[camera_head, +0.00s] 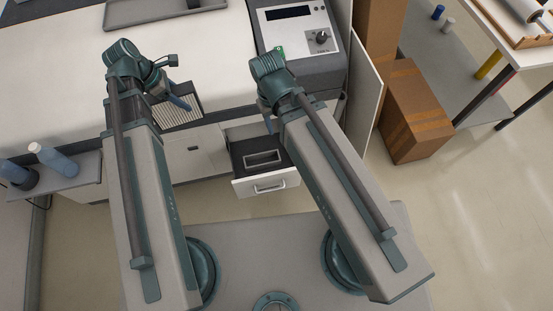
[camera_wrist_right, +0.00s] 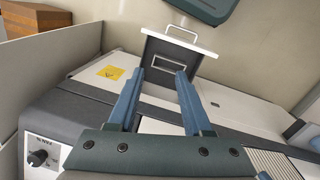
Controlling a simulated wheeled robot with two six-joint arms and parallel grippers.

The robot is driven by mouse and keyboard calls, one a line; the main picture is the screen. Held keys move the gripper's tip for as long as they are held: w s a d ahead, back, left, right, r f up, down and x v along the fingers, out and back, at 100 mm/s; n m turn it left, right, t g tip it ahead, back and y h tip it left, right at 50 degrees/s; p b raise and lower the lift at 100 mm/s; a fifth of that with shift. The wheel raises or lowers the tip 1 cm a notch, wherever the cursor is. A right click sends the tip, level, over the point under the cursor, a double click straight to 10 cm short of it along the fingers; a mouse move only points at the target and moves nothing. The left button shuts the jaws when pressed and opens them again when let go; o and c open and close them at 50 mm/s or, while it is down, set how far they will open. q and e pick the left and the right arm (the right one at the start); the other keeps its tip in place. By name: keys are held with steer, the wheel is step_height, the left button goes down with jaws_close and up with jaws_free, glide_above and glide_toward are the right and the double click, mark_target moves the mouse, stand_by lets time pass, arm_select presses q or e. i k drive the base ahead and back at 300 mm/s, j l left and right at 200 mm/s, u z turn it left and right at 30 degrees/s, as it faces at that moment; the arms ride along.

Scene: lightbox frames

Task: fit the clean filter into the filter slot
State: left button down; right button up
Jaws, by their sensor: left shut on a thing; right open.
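The clean filter (camera_head: 182,114), a pale pleated panel in a dark frame, is at my left gripper (camera_head: 178,101), which is shut on it in front of the white machine. The filter's pleats also show at the lower right of the right wrist view (camera_wrist_right: 270,163). An open drawer (camera_head: 262,184) with a white front and handle sticks out of the machine to the right of the filter. Inside it is a rectangular frame (camera_head: 263,158), seemingly the filter slot, which looks empty. My right gripper (camera_wrist_right: 158,75) is open and empty, above the drawer, its fingertips mostly hidden in the head view.
A control panel (camera_head: 297,29) with a knob sits on the machine at the top. A side shelf (camera_head: 86,178) at left holds bottles. Cardboard boxes (camera_head: 416,112) stand at right. A yellow label (camera_wrist_right: 110,72) is on the machine beside the drawer.

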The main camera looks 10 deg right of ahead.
mark_target(261, 165)
steer(key=l+u, duration=0.3)
steer(key=l, duration=0.95)
steer(key=k, duration=0.05)
